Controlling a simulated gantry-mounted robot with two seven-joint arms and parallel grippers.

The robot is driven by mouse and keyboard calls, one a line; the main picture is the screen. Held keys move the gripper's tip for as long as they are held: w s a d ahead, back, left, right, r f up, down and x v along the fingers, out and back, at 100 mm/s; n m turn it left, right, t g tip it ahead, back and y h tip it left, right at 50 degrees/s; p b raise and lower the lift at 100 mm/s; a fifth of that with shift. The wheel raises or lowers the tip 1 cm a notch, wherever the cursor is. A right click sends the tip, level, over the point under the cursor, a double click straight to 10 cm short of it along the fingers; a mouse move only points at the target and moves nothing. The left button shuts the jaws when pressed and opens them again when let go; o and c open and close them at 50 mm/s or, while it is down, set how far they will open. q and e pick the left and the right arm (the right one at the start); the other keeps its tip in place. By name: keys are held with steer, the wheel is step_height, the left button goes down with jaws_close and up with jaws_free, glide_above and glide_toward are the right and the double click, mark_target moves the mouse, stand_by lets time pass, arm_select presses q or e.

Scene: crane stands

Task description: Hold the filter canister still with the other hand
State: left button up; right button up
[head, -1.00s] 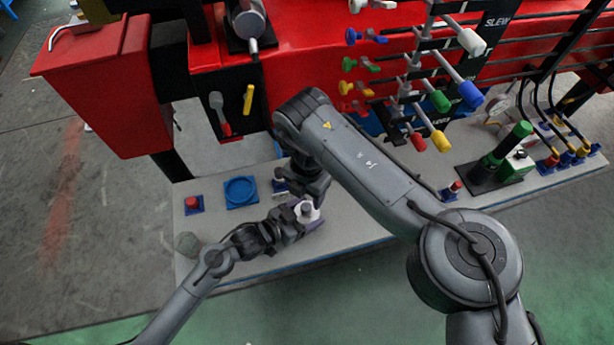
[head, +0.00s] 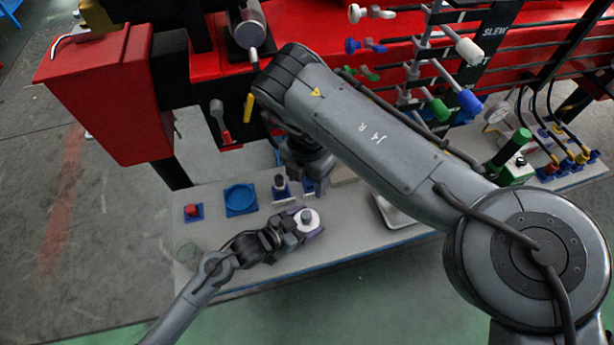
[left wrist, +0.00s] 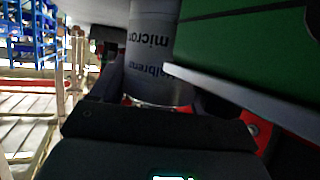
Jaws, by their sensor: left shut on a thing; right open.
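The filter canister (head: 307,217) shows in the head view as a pale round top with a grey knob, at the front of the grey bench. My left gripper (head: 296,226) is shut around it from the left.
On the bench (head: 225,235), left of the canister, are a blue ring dish (head: 240,199), a red button on a blue base (head: 192,211) and a grey-capped fitting (head: 280,184). A white tray (head: 390,215) lies right. A green box (left wrist: 255,50) fills the upper right of the wrist view.

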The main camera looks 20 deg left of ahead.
arm_select(q)
steer(key=o, duration=1.4)
steer(key=shift+s, duration=0.1)
